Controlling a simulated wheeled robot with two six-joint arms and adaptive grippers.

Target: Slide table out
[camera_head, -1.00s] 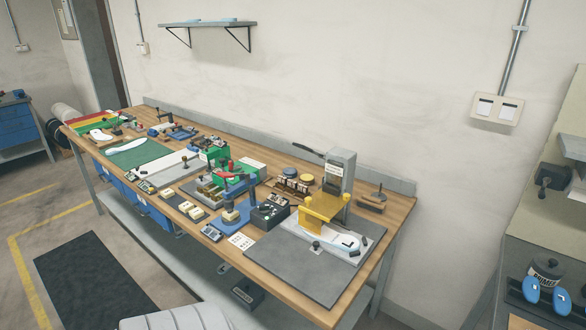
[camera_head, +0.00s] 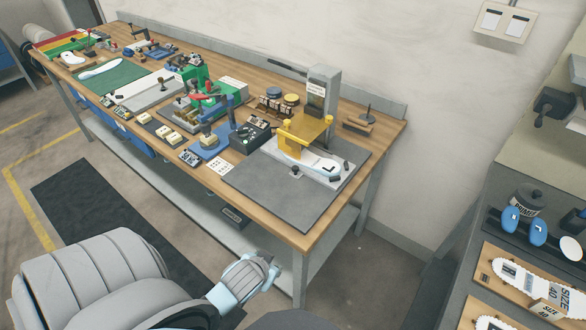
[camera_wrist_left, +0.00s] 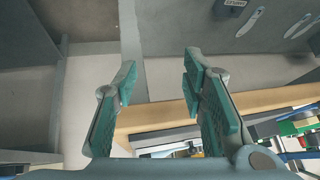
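The press (camera_head: 322,95) stands at the near right end of the wooden bench, with a yellow guard (camera_head: 304,132) at its front. A light grey sliding table (camera_head: 312,177) lies low under and in front of the guard, on a dark grey base plate (camera_head: 275,193). A white insole (camera_head: 322,164) marked L lies on it, partly under the guard. A small dark knob (camera_head: 295,172) sits at its front edge. My left gripper (camera_wrist_left: 160,70) is open and empty in the wrist view, near the bench edge. My right gripper is not in view.
The wooden bench (camera_head: 385,136) has a lower shelf. A dark control box (camera_head: 250,137) stands left of the slide. A side counter (camera_head: 470,265) with blue pads and insole boards is at the right. The base plate's front is clear.

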